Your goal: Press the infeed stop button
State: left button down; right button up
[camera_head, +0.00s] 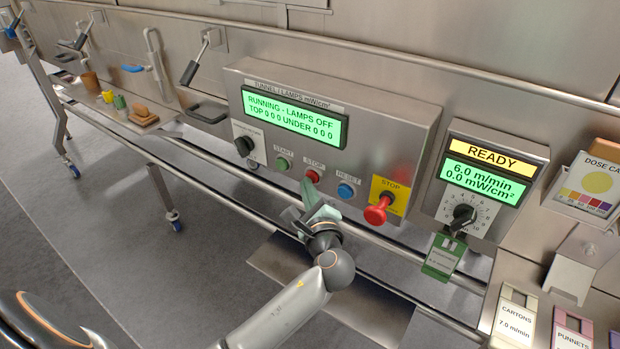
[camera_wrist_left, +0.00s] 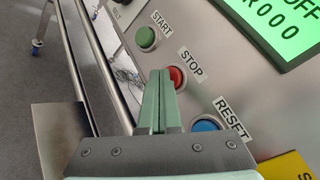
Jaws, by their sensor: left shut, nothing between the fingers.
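A small red button (camera_head: 312,177) under the label STOP sits on the steel tunnel panel, between the green START button (camera_head: 282,164) and the blue RESET button (camera_head: 345,191). A larger red mushroom button (camera_head: 378,210) stands out from a yellow STOP plate further right. My left gripper (camera_head: 308,193) is shut and empty, its fingertips just below the small red button. In the left wrist view, the fingertips overlap the left edge of the red button (camera_wrist_left: 177,78); I cannot tell whether they touch it. My right gripper is not in view.
The panel's green screen (camera_head: 293,117) reads "RUNNING - LAMPS OFF". A control box (camera_head: 495,150) to the right shows "READY" and has a dial with a green tag. Steel rails (camera_head: 235,165) run below the panel. Handles and small items are at the far left.

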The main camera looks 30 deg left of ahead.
pick_arm(q)
jog(key=shift+w, duration=0.25)
dwell(0.4)
jog(key=shift+s+p, duration=0.55)
jog(key=shift+s, duration=0.45)
jog(key=shift+s, duration=0.1)
jog(key=shift+s+a+p, duration=0.15)
jog(key=shift+s+p, duration=0.4)
jog(key=shift+s, duration=0.65)
jog(key=shift+s+a+p, duration=0.1)
jog(key=shift+s+p, duration=0.45)
jog(key=shift+s, duration=0.65)
